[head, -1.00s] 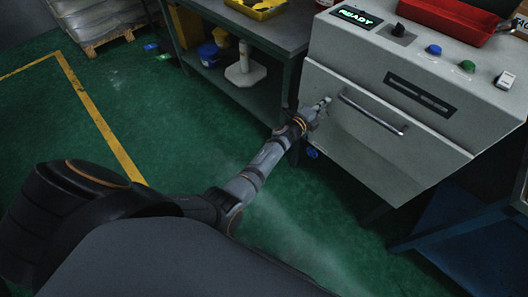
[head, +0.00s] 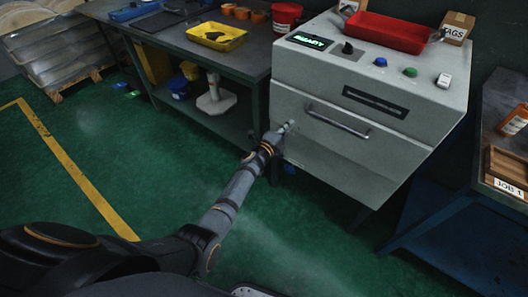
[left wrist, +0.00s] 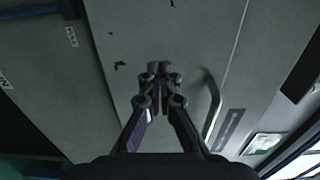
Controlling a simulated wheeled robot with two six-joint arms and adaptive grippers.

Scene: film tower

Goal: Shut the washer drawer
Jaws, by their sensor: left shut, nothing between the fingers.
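The washer (head: 400,65) is a pale grey box machine with a lit READY display (head: 309,41). Its drawer (head: 340,160) is the broad grey front panel with a bar handle (head: 338,121). The drawer's top edge shows as a line below the control face; I cannot tell whether a small gap remains. My left gripper (head: 287,127) is shut and empty, with its tips at the drawer front, left of the handle. In the left wrist view the shut fingers (left wrist: 158,72) point at the grey panel, with the handle (left wrist: 212,104) beside them. Contact is unclear. My right gripper is out of view.
A red tray (head: 388,32) and a TAGS box (head: 457,27) sit on the washer. A workbench (head: 250,55) with a yellow tray (head: 216,36) stands to the left. A blue-sided bench (head: 430,235) stands at right.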

